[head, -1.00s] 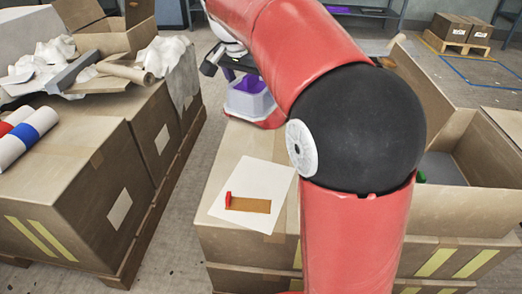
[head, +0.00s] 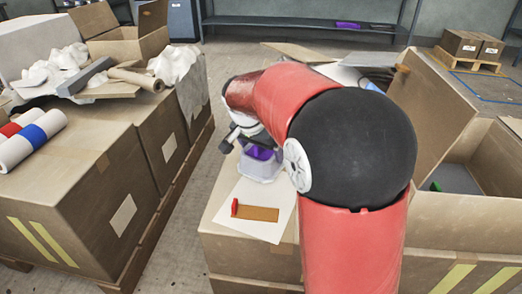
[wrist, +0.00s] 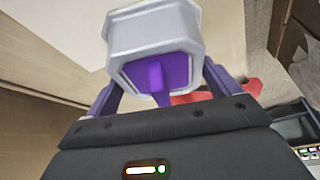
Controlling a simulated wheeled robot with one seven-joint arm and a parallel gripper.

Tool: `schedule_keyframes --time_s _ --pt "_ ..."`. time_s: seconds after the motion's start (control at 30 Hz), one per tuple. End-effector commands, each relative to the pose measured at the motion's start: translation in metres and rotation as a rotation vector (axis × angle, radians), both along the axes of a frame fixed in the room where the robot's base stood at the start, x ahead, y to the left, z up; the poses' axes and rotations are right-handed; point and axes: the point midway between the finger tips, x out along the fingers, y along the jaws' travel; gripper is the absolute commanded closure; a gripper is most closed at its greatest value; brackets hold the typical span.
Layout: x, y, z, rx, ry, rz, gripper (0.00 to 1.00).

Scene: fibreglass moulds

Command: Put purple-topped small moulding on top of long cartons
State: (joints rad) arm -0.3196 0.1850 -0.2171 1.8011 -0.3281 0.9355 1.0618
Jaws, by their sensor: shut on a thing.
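The purple-topped small moulding (head: 261,167) is a pale grey-white tub shape with a purple face. My gripper (head: 256,148) is shut on it, above or at the far end of the near carton's top; I cannot tell whether they touch. In the wrist view the moulding (wrist: 155,42) sits between the purple fingers of my gripper (wrist: 158,76). Big brown cartons (head: 65,175) with yellow stripes stand at the left, and another carton (head: 236,252) stands below the moulding. I cannot tell which are the long cartons. My red arm hides part of the near carton's top.
A white sheet (head: 232,226) with a red-ended brown strip (head: 258,213) lies on the near carton. An open carton (head: 460,215) is at the right. A floor gap separates both sides.

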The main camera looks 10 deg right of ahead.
Motion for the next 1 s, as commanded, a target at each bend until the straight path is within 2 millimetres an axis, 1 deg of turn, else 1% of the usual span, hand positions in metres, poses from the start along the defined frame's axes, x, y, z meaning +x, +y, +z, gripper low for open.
schedule_keyframes --time_s 0.23,0.33,0.37,0.4,0.43,0.63,0.77,0.87,1.0 --pt "0.000 0.000 -0.001 0.000 -0.002 -0.001 0.41" --pt "0.000 0.000 -0.004 0.000 -0.002 -0.001 0.41" --pt "0.000 0.000 -0.003 0.000 -0.002 -0.001 0.08" --pt "0.000 0.000 -0.003 0.000 -0.001 -0.001 0.03" --pt "0.000 0.000 -0.003 0.000 -0.001 -0.001 0.00" --pt "0.000 0.000 -0.002 0.000 -0.001 -0.001 0.00" --pt "-0.001 0.001 0.005 0.001 -0.004 0.000 0.00" --pt "-0.005 0.006 0.021 0.001 -0.006 0.001 0.00" --pt "-0.013 0.014 0.049 0.001 -0.006 0.001 0.00"
